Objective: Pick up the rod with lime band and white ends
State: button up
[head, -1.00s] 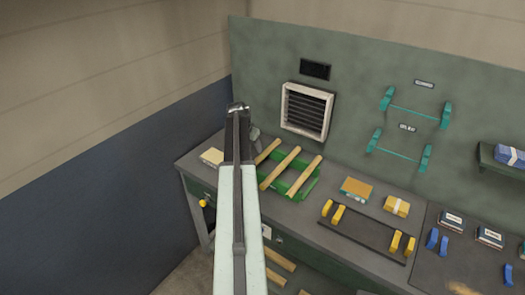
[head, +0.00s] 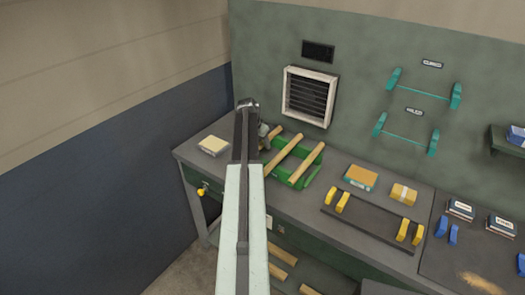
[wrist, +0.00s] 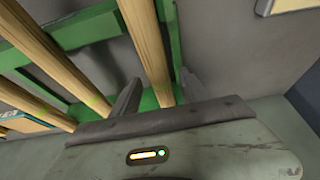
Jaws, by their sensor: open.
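Several pale wood rods lie across a green rack (head: 300,181) on the bench; the wrist view also shows the rack (wrist: 178,45). In the wrist view, one rod (wrist: 147,45) runs down between the fingers of my open gripper (wrist: 160,92), its near end close to the fingertips. A second rod (wrist: 48,58) and a third rod (wrist: 35,103) lie to the left. Faint green tints show near the rods' lower ends; I cannot tell a lime band for sure, and no white ends are clear. In the head view my arm hides most of the gripper.
A cream block (head: 213,145) lies left of my arm. The wall vent (head: 309,97) is behind. More rods (head: 282,252) lie below the bench.

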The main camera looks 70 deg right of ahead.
aim_at(261, 142)
jog(key=shift+r, duration=0.1)
grip_shut()
jog(key=shift+r+p, duration=0.6)
jog(key=shift+p, duration=0.15)
notch_tip(261, 142, up, 3)
jog(key=p, duration=0.3)
jog(key=shift+r, duration=0.1)
jog(key=s+a, duration=0.4)
jog(key=a, duration=1.1)
jog(key=shift+s+a+r+p, duration=0.2)
jog(key=shift+a+r+p, duration=0.1)
jog(key=shift+p, duration=0.1)
